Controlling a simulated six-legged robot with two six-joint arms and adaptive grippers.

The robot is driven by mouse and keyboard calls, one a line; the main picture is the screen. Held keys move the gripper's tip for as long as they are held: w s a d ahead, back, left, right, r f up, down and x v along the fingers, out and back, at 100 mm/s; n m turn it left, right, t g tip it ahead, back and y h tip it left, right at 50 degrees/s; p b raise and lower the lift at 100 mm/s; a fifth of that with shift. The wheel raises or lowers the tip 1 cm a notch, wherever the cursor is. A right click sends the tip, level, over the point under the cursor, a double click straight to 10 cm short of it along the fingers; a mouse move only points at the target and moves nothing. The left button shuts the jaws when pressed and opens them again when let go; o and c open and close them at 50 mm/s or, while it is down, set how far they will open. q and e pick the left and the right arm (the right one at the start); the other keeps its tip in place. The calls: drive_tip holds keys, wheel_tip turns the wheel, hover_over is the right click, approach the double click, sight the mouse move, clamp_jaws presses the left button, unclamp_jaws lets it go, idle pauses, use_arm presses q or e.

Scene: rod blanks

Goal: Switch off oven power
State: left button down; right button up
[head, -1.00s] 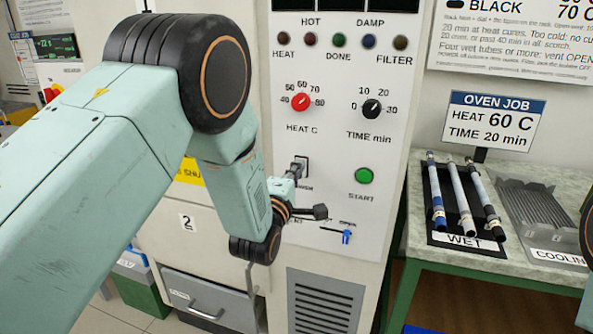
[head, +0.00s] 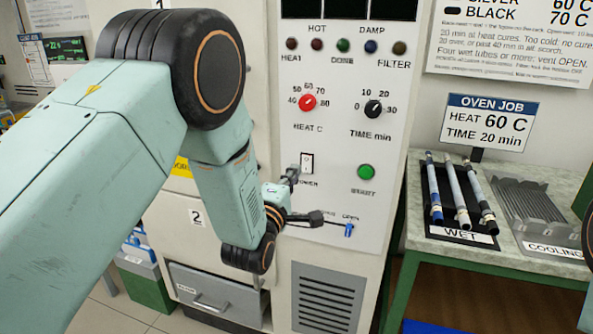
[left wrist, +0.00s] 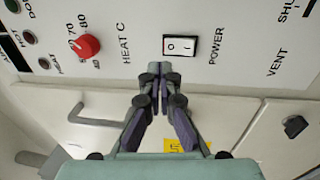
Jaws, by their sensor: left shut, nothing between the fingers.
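The oven's POWER switch (head: 308,162) is a white rocker in a dark frame on the pale front panel (head: 335,140). It also shows in the left wrist view (left wrist: 180,46), with O and I marks; I cannot tell which side is pressed in. My left gripper (head: 291,177) is shut and empty, just below and left of the switch in the head view. In the left wrist view its fingertips (left wrist: 160,68) are together near the switch, apart from the rocker as far as I can tell. My right gripper is not in view.
The red HEAT knob (head: 307,102), black TIME knob (head: 373,109) and green START button (head: 366,172) are close by. The blue vent slider (head: 349,230) is at OPEN. A table at right holds several rods on a WET tray (head: 440,232).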

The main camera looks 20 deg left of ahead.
use_arm(q)
drive_tip(key=s+r, duration=0.1)
drive_tip(key=s, duration=0.6)
drive_tip(key=shift+s+p, duration=0.25)
drive_tip(key=shift+p, duration=0.1)
drive_tip(key=s+a+f+m+g, duration=0.1)
drive_tip(key=s+f+m+g, duration=0.5)
drive_tip(key=f, duration=0.4)
drive_tip(key=s+a+f+m+g, duration=0.1)
drive_tip(key=s+f+m+g, duration=0.35)
drive_tip(key=f+m, duration=0.4)
drive_tip(key=s+f+m+g, duration=0.1)
drive_tip(key=s+f+g, duration=0.3)
drive_tip(key=s, duration=1)
drive_tip(key=s+f+m+g, duration=0.1)
drive_tip(key=s+f+g, duration=0.4)
drive_tip(key=s+f, duration=0.5)
drive_tip(key=s, duration=0.4)
drive_tip(key=shift+s+a+m+y, duration=0.2)
drive_tip(key=shift+a+m+y, duration=0.1)
drive_tip(key=shift+a+m, duration=0.05)
